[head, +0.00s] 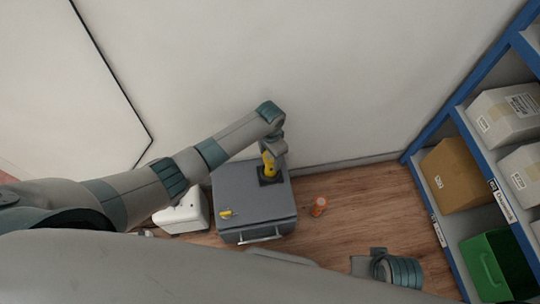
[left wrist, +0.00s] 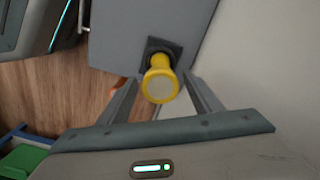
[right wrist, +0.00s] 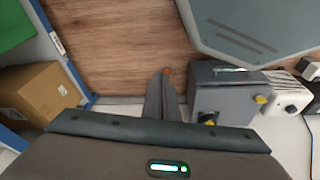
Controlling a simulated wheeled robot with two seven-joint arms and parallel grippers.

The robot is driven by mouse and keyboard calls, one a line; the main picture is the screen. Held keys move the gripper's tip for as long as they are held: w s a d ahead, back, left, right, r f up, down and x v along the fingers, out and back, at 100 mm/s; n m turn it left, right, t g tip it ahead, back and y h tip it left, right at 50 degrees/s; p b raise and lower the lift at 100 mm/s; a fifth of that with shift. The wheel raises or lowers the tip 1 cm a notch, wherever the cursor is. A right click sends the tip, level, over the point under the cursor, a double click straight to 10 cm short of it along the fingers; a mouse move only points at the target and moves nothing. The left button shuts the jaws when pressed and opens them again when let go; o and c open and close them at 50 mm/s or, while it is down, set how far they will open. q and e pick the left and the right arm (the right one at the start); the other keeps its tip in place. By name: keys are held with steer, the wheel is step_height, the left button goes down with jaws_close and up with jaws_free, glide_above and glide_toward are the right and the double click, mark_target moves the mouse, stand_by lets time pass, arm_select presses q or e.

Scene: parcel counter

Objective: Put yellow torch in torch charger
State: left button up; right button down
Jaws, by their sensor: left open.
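The yellow torch (head: 269,163) stands upright at the dark square torch charger (head: 262,180) on top of a grey cabinet (head: 243,194). In the left wrist view the torch (left wrist: 160,88) shows its pale round end, with the dark charger (left wrist: 150,45) behind it. My left gripper (head: 274,150) is open, with one finger on each side of the torch; I cannot tell whether they touch it. The torch's seat is partly hidden. My right gripper (right wrist: 165,76) has its fingers together, with nothing seen between them.
A yellow item (head: 225,213) is on the cabinet's front left. An orange object (head: 319,206) stands to its right. A white device (head: 182,213) is left of the cabinet. A blue-framed shelf with boxes (head: 459,174) and a green crate (head: 497,264) stands right. A wall is behind.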

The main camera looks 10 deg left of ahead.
arm_select(q)
steer(key=shift+r, duration=0.1)
steer(key=shift+r, duration=0.6)
step_height(320, 180, up, 11)
steer(key=p, duration=0.2)
arm_select(e)
steer(key=x, duration=0.7)
steer(key=shift+s+f, duration=0.15)
steer(key=shift+s, duration=0.15)
